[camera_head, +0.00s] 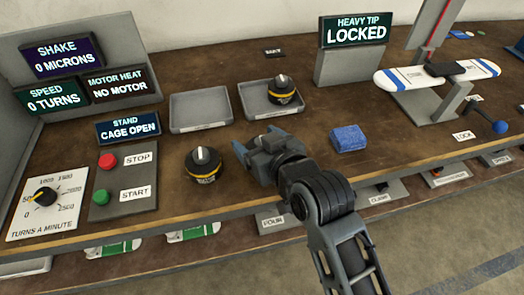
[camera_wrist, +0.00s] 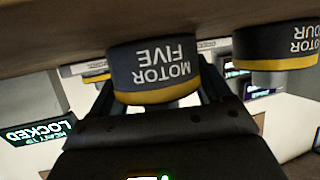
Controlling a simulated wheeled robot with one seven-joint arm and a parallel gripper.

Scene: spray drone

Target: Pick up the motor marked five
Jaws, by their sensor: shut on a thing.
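The motor marked five (camera_wrist: 152,68) is a dark cylinder with a yellow band. In the wrist view it shows upside down between the fingers of my gripper (camera_head: 262,144), which is shut on it. In the head view the gripper hides it. It seems to be at the tabletop; I cannot tell whether it is clear of it. The motor marked four (camera_wrist: 276,47) stands beside it in the wrist view. A like motor (camera_head: 203,165) stands left of my gripper in the head view, its label too small to read.
Another motor (camera_head: 282,90) sits in the right grey tray (camera_head: 250,104); the left tray (camera_head: 201,112) is empty. A blue block (camera_head: 348,138) lies right of my gripper. A stop and start box (camera_head: 122,178) stands at left. A white propeller (camera_head: 437,75) rests on a stand at right.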

